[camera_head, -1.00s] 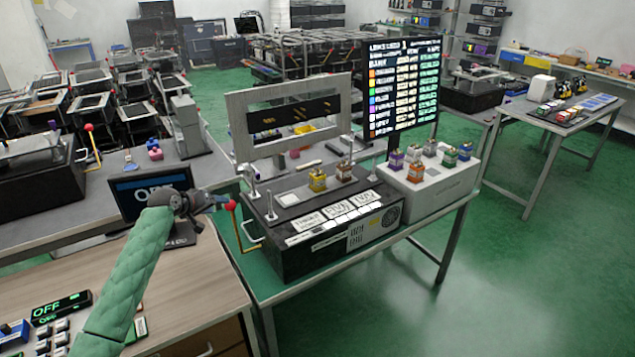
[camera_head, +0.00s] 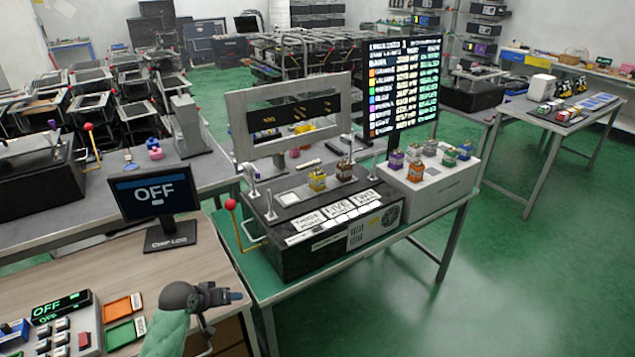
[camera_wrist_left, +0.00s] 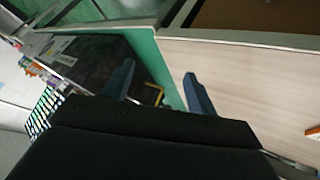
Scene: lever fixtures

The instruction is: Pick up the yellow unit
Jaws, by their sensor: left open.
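The yellow unit (camera_head: 317,180) is a small yellow block that stands upright on top of the black fixture box (camera_head: 300,252), left of a brown-orange unit (camera_head: 345,169). My left gripper (camera_head: 240,296) is in front of the box and lower in the picture, above the front edge of the wooden desk. It is well apart from the yellow unit. In the left wrist view its two blue fingers (camera_wrist_left: 157,85) are spread with nothing between them. The yellow unit is not clear in that view. My right gripper is not in view.
A red-knobbed lever (camera_head: 231,205) stands at the box's left side. A white box (camera_head: 430,190) with several coloured units is to the right, below a lit list screen (camera_head: 403,85). An OFF monitor (camera_head: 155,192) stands on the desk at left. Green floor lies open at right.

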